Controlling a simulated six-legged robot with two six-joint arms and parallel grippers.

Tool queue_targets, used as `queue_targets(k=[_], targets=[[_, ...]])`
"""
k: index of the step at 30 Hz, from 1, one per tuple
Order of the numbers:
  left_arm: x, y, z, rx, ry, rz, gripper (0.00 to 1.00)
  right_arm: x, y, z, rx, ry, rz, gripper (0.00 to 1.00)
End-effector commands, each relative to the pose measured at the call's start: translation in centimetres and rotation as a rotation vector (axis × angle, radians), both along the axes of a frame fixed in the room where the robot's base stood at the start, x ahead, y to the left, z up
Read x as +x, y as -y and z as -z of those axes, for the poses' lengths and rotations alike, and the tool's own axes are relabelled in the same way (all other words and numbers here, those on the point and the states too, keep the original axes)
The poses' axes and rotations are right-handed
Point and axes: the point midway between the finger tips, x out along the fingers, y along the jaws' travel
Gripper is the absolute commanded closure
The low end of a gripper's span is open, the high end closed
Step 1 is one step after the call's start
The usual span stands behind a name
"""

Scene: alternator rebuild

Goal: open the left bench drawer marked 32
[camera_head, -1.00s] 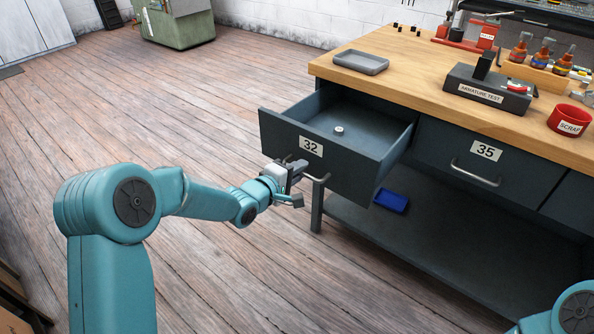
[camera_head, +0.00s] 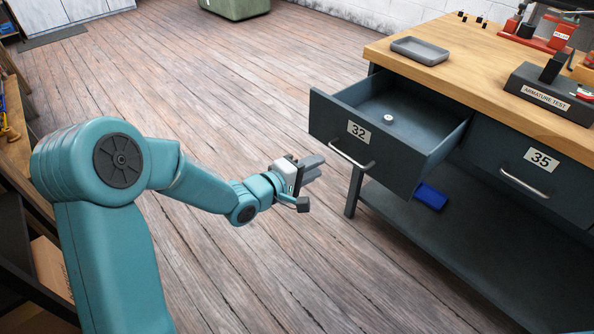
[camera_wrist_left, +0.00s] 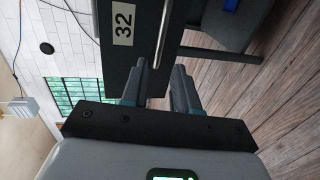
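The drawer marked 32 (camera_head: 345,150) is pulled well out of the bench, and a small round metal part (camera_head: 388,118) lies inside it. Its bar handle (camera_head: 351,154) is free, with nothing around it. My left gripper (camera_head: 316,168) is just left of the handle, apart from it. In the left wrist view, the drawer front (camera_wrist_left: 140,50) and its handle (camera_wrist_left: 162,38) are ahead of the two fingers (camera_wrist_left: 165,88). The fingers stand apart with a gap between them and nothing in it. My right gripper is not in view.
The bench top (camera_head: 470,75) carries a grey tray (camera_head: 420,50) and an armature test block (camera_head: 550,95). The drawer marked 35 (camera_head: 530,170) is shut. A blue bin (camera_head: 430,196) sits on the lower shelf (camera_head: 440,240). The wooden floor (camera_head: 240,110) around my left gripper is clear.

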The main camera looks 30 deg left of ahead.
Motion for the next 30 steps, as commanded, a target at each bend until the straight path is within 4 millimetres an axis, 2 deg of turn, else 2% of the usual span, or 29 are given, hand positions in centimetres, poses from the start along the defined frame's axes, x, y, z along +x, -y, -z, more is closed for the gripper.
queue_targets(k=[3,9,26,28,30], targets=[[-2.4,-1.0,-0.7,0.0,-0.001,-0.004,0.71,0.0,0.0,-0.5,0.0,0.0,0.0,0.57],[-4.7,-1.8,-1.1,0.0,0.0,-0.002,0.71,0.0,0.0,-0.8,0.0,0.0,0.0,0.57],[-5.1,-1.8,-1.1,0.0,0.001,0.0,0.71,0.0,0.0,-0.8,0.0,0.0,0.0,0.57],[-5.0,-1.3,-1.1,-0.002,-0.001,0.011,0.71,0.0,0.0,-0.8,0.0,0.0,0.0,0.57],[-5.0,0.1,0.3,-0.017,-0.028,0.042,0.71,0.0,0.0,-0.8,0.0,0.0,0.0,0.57]])
